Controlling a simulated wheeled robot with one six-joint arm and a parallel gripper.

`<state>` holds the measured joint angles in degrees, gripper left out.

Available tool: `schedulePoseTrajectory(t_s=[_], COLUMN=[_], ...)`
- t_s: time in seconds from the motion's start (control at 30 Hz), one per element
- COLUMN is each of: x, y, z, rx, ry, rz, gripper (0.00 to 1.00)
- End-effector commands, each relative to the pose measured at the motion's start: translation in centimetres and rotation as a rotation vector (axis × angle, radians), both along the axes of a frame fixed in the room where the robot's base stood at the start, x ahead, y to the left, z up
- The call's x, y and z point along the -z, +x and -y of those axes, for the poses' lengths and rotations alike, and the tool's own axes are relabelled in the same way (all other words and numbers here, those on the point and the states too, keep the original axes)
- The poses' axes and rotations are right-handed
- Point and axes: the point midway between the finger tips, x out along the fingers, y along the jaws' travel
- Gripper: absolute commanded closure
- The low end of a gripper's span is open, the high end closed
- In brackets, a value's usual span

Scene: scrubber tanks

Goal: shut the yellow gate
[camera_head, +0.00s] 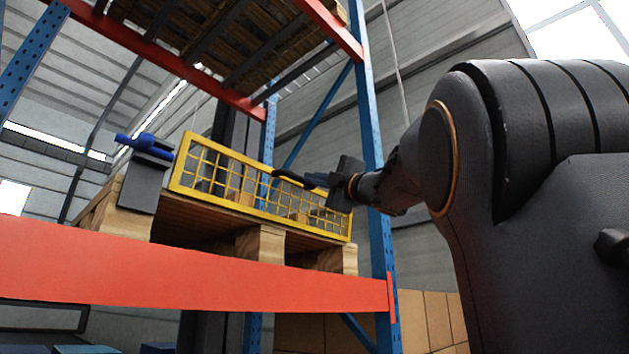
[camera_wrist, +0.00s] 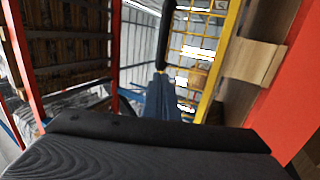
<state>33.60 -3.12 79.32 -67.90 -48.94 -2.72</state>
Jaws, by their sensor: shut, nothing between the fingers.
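The yellow gate (camera_head: 250,187) is a long framed mesh panel standing along the front of a wooden pallet on the rack shelf. Its left end is close to a grey post (camera_head: 145,186) with a blue cylinder (camera_head: 147,146) on top; whether they touch I cannot tell. My gripper (camera_head: 283,175) is shut and empty, in front of the right half of the gate, pointing left. Contact with the mesh cannot be told. In the wrist view my dark finger (camera_wrist: 166,35) points up the picture, just left of the gate (camera_wrist: 215,65).
An orange-red beam (camera_head: 200,275) runs below the pallet (camera_head: 260,246). A blue rack upright (camera_head: 366,100) stands just behind my wrist. Another loaded shelf is above, its red beam (camera_head: 165,62) crossing overhead. Cardboard boxes (camera_head: 440,315) are low at the right.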

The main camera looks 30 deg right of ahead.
Motion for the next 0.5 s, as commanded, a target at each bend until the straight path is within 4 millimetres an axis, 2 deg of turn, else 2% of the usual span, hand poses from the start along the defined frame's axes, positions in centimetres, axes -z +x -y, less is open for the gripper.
schedulePoseTrajectory(t_s=[0.1,0.3,0.5], x=[-1.3,-2.7,-3.3], y=[2.1,5.0,6.4], z=[-0.8,-1.6,-2.0], rx=[-0.004,-0.003,0.0], ry=[0.002,0.003,0.002], rz=[-0.001,-0.001,-0.001], gripper=[1.0,1.0,1.0])
